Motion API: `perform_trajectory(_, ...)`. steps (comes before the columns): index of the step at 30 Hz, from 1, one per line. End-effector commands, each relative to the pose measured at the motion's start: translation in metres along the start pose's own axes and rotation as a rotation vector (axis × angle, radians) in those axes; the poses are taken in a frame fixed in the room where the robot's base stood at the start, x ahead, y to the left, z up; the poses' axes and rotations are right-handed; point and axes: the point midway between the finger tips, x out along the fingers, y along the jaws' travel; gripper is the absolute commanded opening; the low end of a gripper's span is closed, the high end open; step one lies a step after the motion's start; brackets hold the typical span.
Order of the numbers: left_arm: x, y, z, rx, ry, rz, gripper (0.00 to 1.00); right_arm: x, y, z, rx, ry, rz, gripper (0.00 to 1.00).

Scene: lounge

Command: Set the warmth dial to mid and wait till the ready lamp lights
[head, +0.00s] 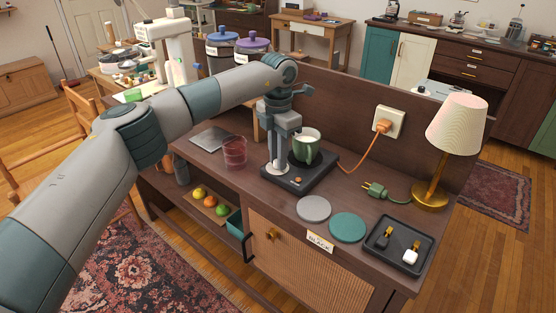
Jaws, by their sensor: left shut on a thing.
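A black mug warmer (313,179) stands on the dark wooden cabinet top, with a green mug (306,149) upright on its plate. A small orange spot (298,181) at its front edge looks like the ready lamp; I cannot tell for sure whether it is lit. My left gripper (279,168) points straight down at the warmer's left front corner, beside the mug. It is shut on what appears to be the warmth dial, mostly hidden by the fingers, so its setting cannot be read. My right gripper is out of view.
An orange cord runs from the warmer to a plug (383,126) in the wall outlet. A pink glass (235,152) stands left of my gripper. Two round coasters (314,208), a loose green plug (374,188), a black tray (399,243) and a lamp (457,125) lie to the right.

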Motion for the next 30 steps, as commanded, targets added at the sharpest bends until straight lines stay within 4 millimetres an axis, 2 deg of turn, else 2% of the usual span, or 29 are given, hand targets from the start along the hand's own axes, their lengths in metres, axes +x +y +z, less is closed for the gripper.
perform_trajectory(9, -0.001, 0.001, 0.001, 0.297, -0.004, 0.004, 0.0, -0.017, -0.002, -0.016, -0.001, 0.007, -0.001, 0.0)
perform_trajectory(18, -0.002, 0.0, 0.0, 0.572, -0.003, 0.004, 0.0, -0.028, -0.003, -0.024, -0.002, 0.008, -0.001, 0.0)
perform_trajectory(30, -0.002, 0.0, 0.0, 0.79, -0.004, 0.005, 0.0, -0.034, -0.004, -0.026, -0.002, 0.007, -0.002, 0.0)
